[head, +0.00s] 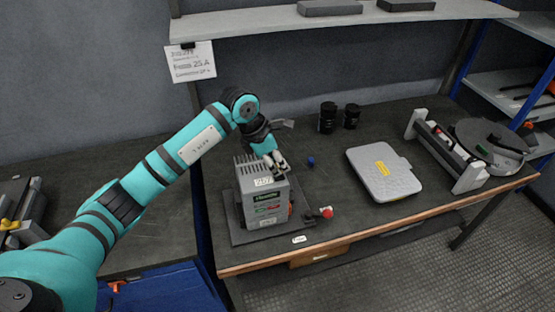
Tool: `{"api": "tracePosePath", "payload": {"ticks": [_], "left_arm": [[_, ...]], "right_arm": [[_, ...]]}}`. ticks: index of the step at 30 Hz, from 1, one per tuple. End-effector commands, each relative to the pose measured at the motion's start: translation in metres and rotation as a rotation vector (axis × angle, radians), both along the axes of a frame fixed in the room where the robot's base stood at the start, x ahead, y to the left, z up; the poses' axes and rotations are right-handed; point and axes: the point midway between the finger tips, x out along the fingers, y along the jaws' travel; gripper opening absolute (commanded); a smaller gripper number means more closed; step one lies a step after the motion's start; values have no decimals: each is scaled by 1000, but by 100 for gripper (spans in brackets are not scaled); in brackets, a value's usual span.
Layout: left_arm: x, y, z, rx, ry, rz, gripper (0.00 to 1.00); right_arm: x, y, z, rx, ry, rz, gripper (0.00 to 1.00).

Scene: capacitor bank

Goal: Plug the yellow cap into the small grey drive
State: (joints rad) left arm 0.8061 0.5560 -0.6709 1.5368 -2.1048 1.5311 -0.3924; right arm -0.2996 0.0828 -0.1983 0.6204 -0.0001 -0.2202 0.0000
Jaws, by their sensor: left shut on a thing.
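The small grey drive (262,206) stands upright on a dark base plate on the bench, with a finned top, a white label and a dark front panel. My left gripper (279,171) reaches down to the upper right edge of the drive. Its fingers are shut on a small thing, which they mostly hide. No yellow cap shows in the open on the bench, so the held thing is likely the yellow cap. I cannot tell whether it touches the drive. My right gripper is not in view.
A small blue cap (311,161) and a red-ended part (326,212) lie right of the drive. Two black cylinders (327,117) stand behind. A grey flat case (383,173) and a white-ended frame (446,150) are further right. A shelf (250,24) hangs above.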

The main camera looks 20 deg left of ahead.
Motion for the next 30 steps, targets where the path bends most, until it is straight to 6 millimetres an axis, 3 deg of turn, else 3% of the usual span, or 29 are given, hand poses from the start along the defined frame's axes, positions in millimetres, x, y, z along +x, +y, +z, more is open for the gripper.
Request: {"api": "tracePosePath", "payload": {"ticks": [30], "left_arm": [[0,0,-2,-17,12,0,3]], "right_arm": [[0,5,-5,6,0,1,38]]}}
